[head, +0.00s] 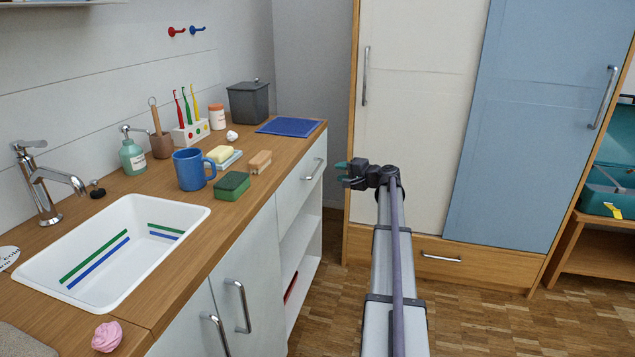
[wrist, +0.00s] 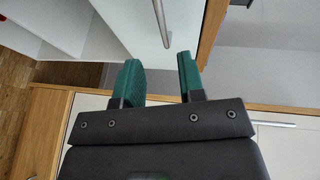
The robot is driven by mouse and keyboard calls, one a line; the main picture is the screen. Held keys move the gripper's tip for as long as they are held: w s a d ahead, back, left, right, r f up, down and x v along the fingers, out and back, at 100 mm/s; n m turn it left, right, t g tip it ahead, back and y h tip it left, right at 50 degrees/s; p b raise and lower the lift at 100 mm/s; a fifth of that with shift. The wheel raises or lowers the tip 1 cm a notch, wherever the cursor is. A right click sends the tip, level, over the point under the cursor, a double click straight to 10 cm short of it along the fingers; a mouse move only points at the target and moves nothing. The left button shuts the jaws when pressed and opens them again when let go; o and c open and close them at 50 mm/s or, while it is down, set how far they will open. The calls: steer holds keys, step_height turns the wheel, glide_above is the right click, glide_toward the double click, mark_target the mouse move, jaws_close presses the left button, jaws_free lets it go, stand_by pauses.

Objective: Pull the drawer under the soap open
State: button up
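The yellow soap (head: 221,154) lies on a small dish on the wooden counter. Below the counter at its far end is a white drawer front (head: 295,190), which looks shut and flush, with a metal bar handle (head: 314,169). My gripper (head: 342,172) is to the right of this handle, apart from it, with its green fingers spread and nothing between them. In the wrist view, my gripper (wrist: 159,75) shows both green fingers apart. The drawer handle (wrist: 162,25) lies beyond the fingertips, roughly in line with the gap between them.
Open shelves (head: 300,260) are under the drawer. Cabinet doors with bar handles (head: 238,305) stand nearer. A blue mug (head: 190,170), a green sponge (head: 232,185) and a brush (head: 260,161) are on the counter. A wardrobe (head: 415,110) stands behind my gripper. Floor between is clear.

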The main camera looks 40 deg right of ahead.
mark_target(318, 167)
steer(key=b+x, duration=0.2)
steer(key=x, duration=0.9)
steer(key=shift+s+a, duration=0.1)
steer(key=shift+a, duration=0.05)
steer(key=shift+c, duration=0.3)
jaws_close()
